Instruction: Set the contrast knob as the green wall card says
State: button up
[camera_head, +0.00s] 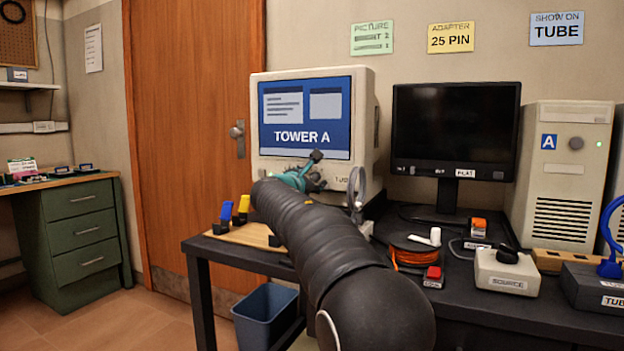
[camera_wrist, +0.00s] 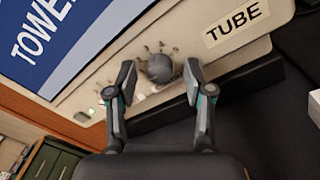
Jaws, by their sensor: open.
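The green wall card (camera_head: 372,37) hangs above the monitors, headed PICTURE. Its lower lines are too small to read surely. The beige TUBE monitor (camera_head: 366,120) shows TOWER A on a blue screen. In the wrist view, a round grey knob (camera_wrist: 160,69) with tick marks around it sits on the monitor's lower front. My gripper (camera_wrist: 160,84) is open, with one finger on each side of this knob; contact cannot be told. I cannot tell whether it is the contrast knob, and its pointer is unclear. My gripper (camera_head: 312,172) also shows in the head view, hiding the knob there.
A dark flat monitor (camera_head: 455,125) stands to the right. A cable reel (camera_head: 400,252), a SOURCE box (camera_head: 506,272) and tower A (camera_head: 566,160) crowd the dark desk. A board (camera_head: 246,235) with small coloured connectors lies at its left. A blue bin (camera_head: 266,318) stands below.

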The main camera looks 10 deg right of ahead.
grip_shut()
jog(key=shift+f+m+b, duration=0.15)
jog(key=shift+m+b, duration=0.15)
jog(key=shift+b, duration=0.15)
jog(key=shift+m+b, duration=0.6)
jog(key=shift+f+m+b, duration=0.1)
jog(key=shift+m+b, duration=1)
jog(key=shift+b, duration=0.05)
jog(key=shift+m+b, duration=1.35)
jog(key=shift+m, duration=0.55)
